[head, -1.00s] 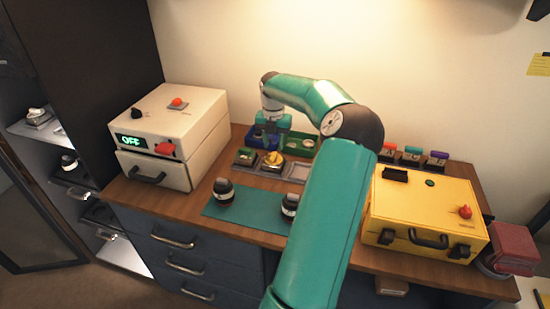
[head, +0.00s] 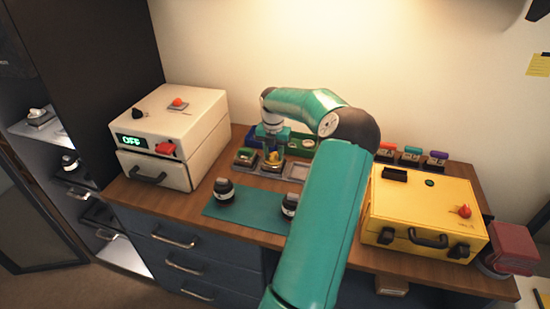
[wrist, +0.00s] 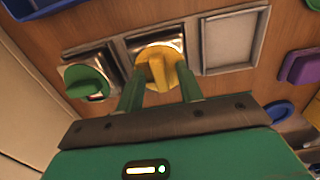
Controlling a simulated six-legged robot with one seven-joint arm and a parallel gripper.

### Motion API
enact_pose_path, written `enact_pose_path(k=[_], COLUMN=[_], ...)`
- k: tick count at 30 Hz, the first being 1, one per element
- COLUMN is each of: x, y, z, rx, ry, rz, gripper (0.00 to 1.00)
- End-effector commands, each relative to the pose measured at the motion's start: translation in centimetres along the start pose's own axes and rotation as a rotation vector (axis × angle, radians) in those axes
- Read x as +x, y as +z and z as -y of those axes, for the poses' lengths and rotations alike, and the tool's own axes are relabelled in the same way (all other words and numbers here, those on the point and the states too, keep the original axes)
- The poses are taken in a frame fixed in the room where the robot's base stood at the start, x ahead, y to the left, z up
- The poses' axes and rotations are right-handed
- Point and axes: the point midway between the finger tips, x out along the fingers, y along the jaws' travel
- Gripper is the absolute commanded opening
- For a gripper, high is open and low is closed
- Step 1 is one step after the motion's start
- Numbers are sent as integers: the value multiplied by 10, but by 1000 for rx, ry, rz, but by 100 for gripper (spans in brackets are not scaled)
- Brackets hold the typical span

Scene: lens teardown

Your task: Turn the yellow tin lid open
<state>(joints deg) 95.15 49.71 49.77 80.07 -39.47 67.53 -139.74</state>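The yellow tin lid (wrist: 160,70), round with a raised grip bar across it, sits on a silver tin in the middle holder in the wrist view. In the head view the yellow lid (head: 273,157) is partly hidden by my gripper. My gripper (wrist: 160,78) points at the lid from the near side, its two green fingers apart, one on each side of the grip bar. The fingers look close to the bar, but I cannot tell whether they touch it. In the head view my gripper (head: 272,148) is low over the tin.
A tin with a green lid (wrist: 87,82) stands left of the yellow one. An empty grey tray (wrist: 231,42) lies to the right. The beige machine (head: 170,120) is at left, the yellow case (head: 425,205) at right, and a green mat (head: 250,212) in front.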

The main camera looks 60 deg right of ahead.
Motion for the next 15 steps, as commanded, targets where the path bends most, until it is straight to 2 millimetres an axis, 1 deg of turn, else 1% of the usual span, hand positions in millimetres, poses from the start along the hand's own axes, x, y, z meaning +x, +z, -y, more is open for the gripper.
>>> enact_pose_path(k=[1, 5, 12, 15], x=[17, 17, 17, 17], y=[-4, -4, -4, -4], z=[2, 1, 1, 1], rx=[-10, -117, -431, -523], ry=[0, 0, 3, 4], rz=[-19, -19, -19, -19], gripper=[28, 28, 27, 27])
